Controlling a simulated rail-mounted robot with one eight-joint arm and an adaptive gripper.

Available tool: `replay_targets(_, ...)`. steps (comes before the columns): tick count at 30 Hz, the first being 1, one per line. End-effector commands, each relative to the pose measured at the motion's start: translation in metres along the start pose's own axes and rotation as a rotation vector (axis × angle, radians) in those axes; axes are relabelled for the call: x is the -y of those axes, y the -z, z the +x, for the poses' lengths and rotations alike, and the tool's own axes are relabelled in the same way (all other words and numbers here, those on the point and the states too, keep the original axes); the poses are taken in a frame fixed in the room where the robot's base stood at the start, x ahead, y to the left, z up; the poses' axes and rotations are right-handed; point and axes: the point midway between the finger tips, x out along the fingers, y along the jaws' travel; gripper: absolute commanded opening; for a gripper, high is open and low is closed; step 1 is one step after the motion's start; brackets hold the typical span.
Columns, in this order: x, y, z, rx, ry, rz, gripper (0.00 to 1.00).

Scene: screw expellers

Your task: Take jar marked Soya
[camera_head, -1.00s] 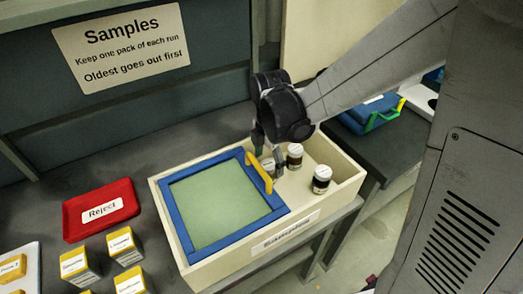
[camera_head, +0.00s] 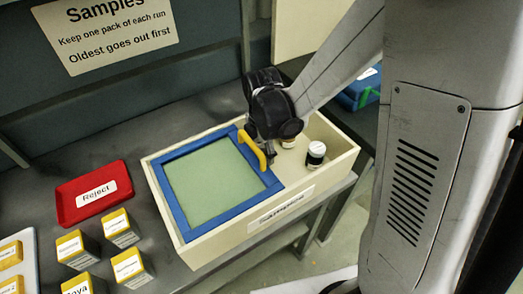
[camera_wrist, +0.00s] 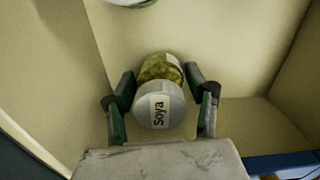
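In the wrist view, a jar with a pale lid marked Soya (camera_wrist: 159,106) and yellow-green contents stands on the cream floor of the box. My gripper (camera_wrist: 163,118) is open, with one finger on each side of this jar and a visible gap at both sides. In the head view my gripper (camera_head: 266,158) reaches down into the right part of the cream box (camera_head: 205,257), close to the yellow handle, and hides what lies between its fingers. The Soya label cannot be read in the head view.
Two white-lidded jars, one (camera_head: 316,150) nearer the front and one (camera_head: 289,142) partly behind my gripper, stand in the box. A blue-framed lid (camera_head: 262,205) with a yellow handle (camera_head: 252,150) covers its left part. A red Reject tray (camera_head: 92,194) and several yellow-topped packs lie left.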

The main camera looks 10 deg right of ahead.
Motion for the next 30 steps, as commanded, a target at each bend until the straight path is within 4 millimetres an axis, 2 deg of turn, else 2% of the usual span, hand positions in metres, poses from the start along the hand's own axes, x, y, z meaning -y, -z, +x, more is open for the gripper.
replay_targets(1, 0.0, 0.0, 0.0, 0.0, 0.0, 0.0, 0.42)
replay_targets(8, 0.0, 0.0, 0.0, 0.0, 0.0, 0.0, 0.13)
replay_targets(20, 0.0, 0.0, -0.007, 0.0, 0.0, 0.0, 0.13)
replay_targets(26, 0.0, 0.0, -0.028, 0.0, 0.0, 0.0, 0.13)
replay_targets(30, 0.0, 0.0, -0.054, 0.0, 0.0, 0.0, 0.13)
